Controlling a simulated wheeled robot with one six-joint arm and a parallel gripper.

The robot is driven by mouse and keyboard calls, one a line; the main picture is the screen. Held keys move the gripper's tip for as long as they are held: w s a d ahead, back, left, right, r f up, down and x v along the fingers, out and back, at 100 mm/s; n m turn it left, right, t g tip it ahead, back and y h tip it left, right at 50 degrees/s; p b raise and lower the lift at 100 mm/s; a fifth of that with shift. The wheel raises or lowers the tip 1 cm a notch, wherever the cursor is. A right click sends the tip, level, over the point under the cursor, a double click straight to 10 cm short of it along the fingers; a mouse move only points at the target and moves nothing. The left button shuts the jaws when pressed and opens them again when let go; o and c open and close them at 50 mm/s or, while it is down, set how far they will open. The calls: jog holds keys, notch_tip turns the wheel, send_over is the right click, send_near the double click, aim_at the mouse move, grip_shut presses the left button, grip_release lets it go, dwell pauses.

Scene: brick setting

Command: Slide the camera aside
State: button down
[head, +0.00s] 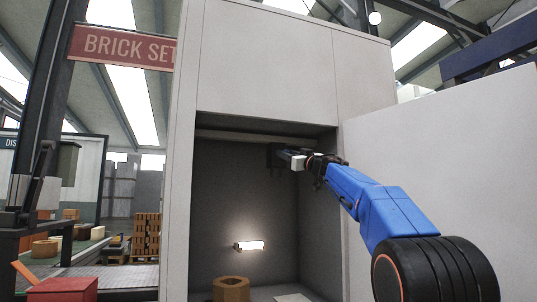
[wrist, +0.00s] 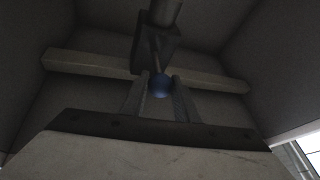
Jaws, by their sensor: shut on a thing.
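The camera (wrist: 150,50) is a dark boxy unit with a round cylinder above it, set at the middle of a pale horizontal rail (wrist: 90,63) in the wrist view. A blue ball-shaped knob (wrist: 161,86) on a short stem sticks out from it. My gripper (wrist: 160,95) has its two fingers on either side of this knob, shut on it. In the head view my gripper (head: 283,156) reaches into the upper part of the booth, by a dark shape that is too small to make out well.
The booth (head: 187,200) has pale walls around a dark recess. Inside, a lit lamp (head: 250,245) is on the back wall and a brown ring-shaped brick (head: 231,289) stands low down. The rail has bare length on both sides of the camera.

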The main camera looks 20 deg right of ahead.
jog(key=shift+d, duration=2.7)
jog(key=c, duration=1.4)
grip_release()
jog(key=shift+d, duration=0.2)
jog(key=v, duration=1.7)
jog(key=shift+s, duration=0.2)
jog(key=shift+a, duration=0.1)
